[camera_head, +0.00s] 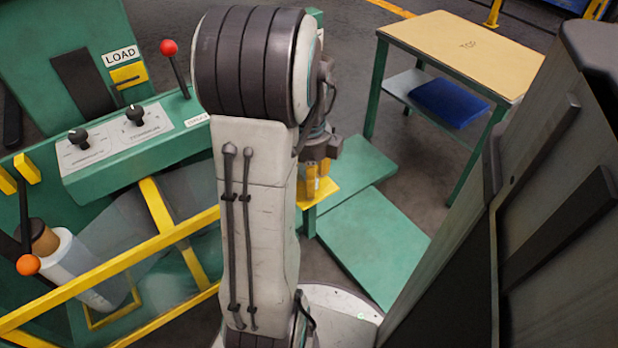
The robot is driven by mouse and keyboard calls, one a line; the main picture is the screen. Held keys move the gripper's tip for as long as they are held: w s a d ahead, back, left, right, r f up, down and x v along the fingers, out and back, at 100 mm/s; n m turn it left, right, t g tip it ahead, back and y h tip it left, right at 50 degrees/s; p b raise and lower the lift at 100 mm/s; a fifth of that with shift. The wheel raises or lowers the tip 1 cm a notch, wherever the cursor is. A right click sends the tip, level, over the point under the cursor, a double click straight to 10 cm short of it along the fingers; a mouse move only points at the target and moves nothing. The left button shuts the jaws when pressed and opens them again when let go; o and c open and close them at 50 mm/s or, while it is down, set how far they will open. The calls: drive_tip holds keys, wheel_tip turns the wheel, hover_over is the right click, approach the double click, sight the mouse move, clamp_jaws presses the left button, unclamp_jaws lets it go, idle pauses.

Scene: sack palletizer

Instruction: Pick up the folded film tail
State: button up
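No folded film tail can be made out for certain. A roll of pale film (78,262) on a brown core sits at the lower left, behind a yellow guard rail. My upright arm fills the middle of the picture. The end of my arm (322,150) shows only in part behind it, above a yellow plate (318,192) on a green stand. My gripper's fingers are mostly hidden, so their opening and anything between them cannot be told.
A green control panel (135,135) with knobs, a red-knobbed lever (169,48) and a LOAD label stands at left. Yellow rails (110,268) cross in front of it. A tan-topped table (470,50) with a blue folded item (449,103) below stands back right. Grey floor lies between.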

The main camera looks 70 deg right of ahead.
drive_tip(key=shift+c, duration=0.3)
drive_tip(key=c, duration=0.8)
drive_tip(key=shift+r, duration=0.15)
